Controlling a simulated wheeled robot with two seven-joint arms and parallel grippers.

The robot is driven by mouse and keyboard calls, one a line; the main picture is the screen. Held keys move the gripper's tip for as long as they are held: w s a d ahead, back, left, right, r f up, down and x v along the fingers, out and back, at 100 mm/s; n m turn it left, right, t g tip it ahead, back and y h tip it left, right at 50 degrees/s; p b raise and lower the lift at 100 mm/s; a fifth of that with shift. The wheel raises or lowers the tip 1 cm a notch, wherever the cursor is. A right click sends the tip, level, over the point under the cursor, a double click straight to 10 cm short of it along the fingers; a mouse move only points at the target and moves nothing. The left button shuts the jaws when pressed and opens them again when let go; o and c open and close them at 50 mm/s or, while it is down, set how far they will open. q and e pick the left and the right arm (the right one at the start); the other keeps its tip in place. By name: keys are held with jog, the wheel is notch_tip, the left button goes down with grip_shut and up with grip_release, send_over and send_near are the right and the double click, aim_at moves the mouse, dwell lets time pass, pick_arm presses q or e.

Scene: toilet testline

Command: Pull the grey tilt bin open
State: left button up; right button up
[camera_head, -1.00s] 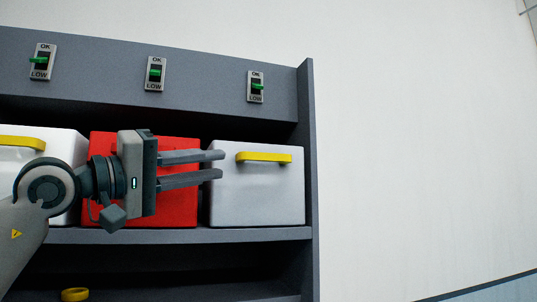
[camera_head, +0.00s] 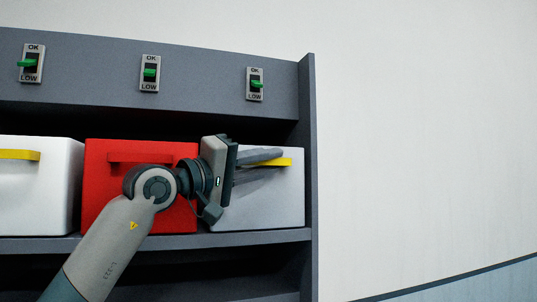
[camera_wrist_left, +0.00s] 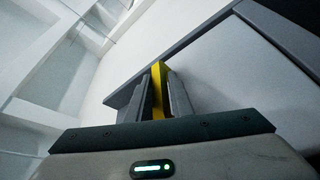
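The grey tilt bin (camera_head: 270,205) stands upright at the right end of the shelf in the head view, its front flush with the row. Its yellow handle (camera_head: 286,161) is partly covered by my left gripper (camera_head: 281,162). The gripper reaches in from the left, fingers pointing right. In the left wrist view the handle (camera_wrist_left: 158,88) lies between the two fingers of my left gripper (camera_wrist_left: 161,84), close to both. The finger gap looks as wide as before, so I see it as open around the handle; contact is unclear. My right gripper is not in view.
A red bin (camera_head: 104,190) and a white bin (camera_head: 35,195) stand to the left on the same shelf (camera_head: 262,237). Several switches with green levers, such as this one (camera_head: 255,84), line the panel above. A side panel (camera_head: 308,160) borders the grey bin. The wall on the right is bare.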

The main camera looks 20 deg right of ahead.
pick_arm(q)
jog(key=shift+w+d, duration=0.1)
jog(key=shift+d, duration=0.1)
grip_shut()
